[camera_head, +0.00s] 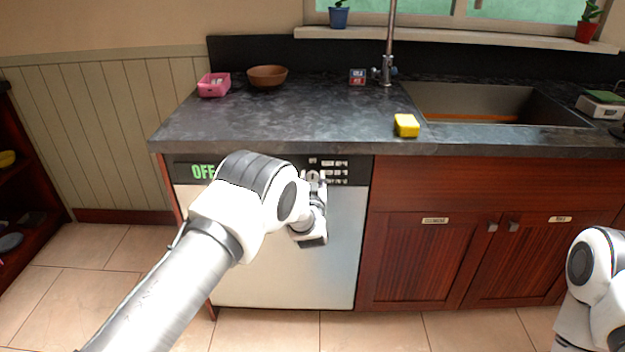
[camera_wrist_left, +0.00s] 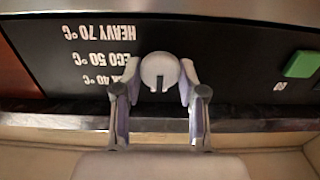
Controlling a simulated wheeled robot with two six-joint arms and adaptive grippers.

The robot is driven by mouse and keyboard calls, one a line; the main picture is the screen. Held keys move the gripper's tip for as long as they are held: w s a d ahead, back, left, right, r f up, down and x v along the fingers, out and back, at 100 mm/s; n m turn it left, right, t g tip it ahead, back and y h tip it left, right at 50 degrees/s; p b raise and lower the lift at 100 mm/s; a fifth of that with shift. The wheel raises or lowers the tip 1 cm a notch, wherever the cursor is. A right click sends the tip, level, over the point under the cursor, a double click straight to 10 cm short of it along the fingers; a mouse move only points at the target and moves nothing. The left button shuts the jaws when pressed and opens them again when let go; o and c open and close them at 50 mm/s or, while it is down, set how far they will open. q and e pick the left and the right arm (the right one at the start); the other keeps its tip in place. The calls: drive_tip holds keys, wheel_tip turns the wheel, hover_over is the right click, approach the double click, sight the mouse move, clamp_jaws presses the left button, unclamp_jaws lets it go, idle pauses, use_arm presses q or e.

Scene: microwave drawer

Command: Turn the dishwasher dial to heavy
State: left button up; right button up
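The dishwasher (camera_head: 335,255) has a white front and a black control panel (camera_head: 245,165) with a green OFF display (camera_head: 203,172). In the left wrist view, upside down, the round pale dial (camera_wrist_left: 160,72) has a dark slot running down from its middle. Labels HEAVY 70 °C (camera_wrist_left: 100,32), ECO 50 °C and a 40 °C line are beside it. My left gripper (camera_wrist_left: 158,78) is open, with one finger on each side of the dial. I cannot tell whether the fingertips touch it. In the head view my left arm hides part of the panel. My right gripper is out of view.
The dark counter (camera_head: 300,125) overhangs the panel closely. It holds a yellow sponge (camera_head: 406,125), brown bowl (camera_head: 267,76) and pink box (camera_head: 214,85). A green button (camera_wrist_left: 300,65) is on the panel. Cabinets (camera_head: 420,250) stand to the right, and the floor in front is clear.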

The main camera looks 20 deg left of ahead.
use_arm(q)
drive_tip(key=shift+m, duration=0.3)
drive_tip(key=shift+f+m+b, duration=0.1)
drive_tip(key=shift+m+b, duration=0.5)
drive_tip(key=shift+m, duration=0.6)
drive_tip(key=m, duration=0.2)
drive_tip(key=shift+d+m+b, duration=0.1)
drive_tip(key=shift+m+b, duration=0.25)
drive_tip(key=shift+m, duration=0.05)
drive_tip(key=m, duration=0.3)
drive_tip(key=shift+m+b, duration=0.3)
drive_tip(key=shift+b, duration=0.05)
drive_tip(key=m, duration=0.3)
drive_tip(key=shift+m, duration=0.3)
drive_tip(key=m, duration=0.3)
drive_tip(key=shift+d+f+m+b, duration=0.1)
drive_tip(key=shift+m+b, duration=0.2)
drive_tip(key=shift+b, duration=0.1)
drive_tip(key=m, duration=0.3)
drive_tip(key=shift+m, duration=0.4)
drive_tip(key=m, duration=0.6)
drive_tip(key=shift+f, duration=0.15)
drive_tip(key=shift+m, duration=0.4)
